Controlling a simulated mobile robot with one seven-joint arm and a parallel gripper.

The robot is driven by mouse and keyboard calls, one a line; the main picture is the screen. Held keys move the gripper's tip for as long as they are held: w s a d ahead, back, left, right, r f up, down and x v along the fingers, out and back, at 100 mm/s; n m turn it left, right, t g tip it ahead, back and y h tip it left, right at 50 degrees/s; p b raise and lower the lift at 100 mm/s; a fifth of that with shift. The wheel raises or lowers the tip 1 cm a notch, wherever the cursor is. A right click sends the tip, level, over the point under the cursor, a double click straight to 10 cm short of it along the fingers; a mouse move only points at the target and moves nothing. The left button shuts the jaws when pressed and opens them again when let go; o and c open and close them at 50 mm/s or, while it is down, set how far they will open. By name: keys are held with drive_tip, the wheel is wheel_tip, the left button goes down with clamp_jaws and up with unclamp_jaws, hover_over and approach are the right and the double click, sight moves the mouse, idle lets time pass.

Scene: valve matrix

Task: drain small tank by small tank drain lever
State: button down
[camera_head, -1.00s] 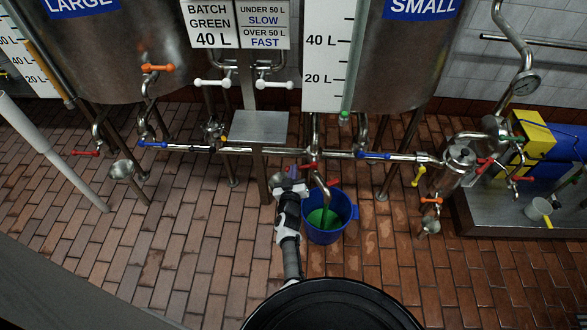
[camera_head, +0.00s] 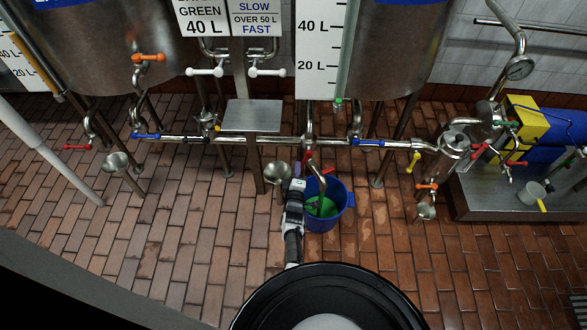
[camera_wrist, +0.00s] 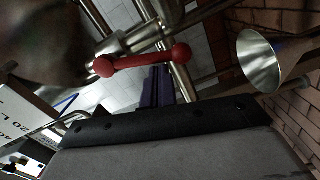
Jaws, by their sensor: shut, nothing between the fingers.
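The small tank (camera_head: 395,60) stands at the upper right, its label mostly cut off. Below it, a red lever (camera_head: 328,170) sits on the drain pipe above a blue bucket (camera_head: 325,222). The bucket holds green liquid (camera_head: 320,206), and a green stream seems to run into it from the bent spout. My gripper (camera_head: 302,172) is just left of the spout, close to the lever. In the wrist view the red two-knobbed lever (camera_wrist: 143,60) lies across, just beyond my purple fingers (camera_wrist: 158,86). The fingers are shut and empty; contact with the lever cannot be told.
A metal funnel (camera_head: 277,174) is just left of my gripper and also shows in the wrist view (camera_wrist: 262,58). Horizontal pipes with blue levers (camera_head: 368,143) run behind. A pump bench (camera_head: 490,200) stands at the right. The brick floor in front is clear.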

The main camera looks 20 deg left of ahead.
drive_tip(key=shift+w+d+f+n+b, duration=0.2)
drive_tip(key=shift+d+n, duration=0.25)
drive_tip(key=shift+n, duration=0.3)
drive_tip(key=shift+w+d+f+n+b, duration=0.1)
drive_tip(key=shift+d+f+n+b, duration=0.1)
drive_tip(key=shift+d+n, duration=0.4)
drive_tip(key=shift+a+n, duration=0.15)
drive_tip(key=shift+n, duration=0.1)
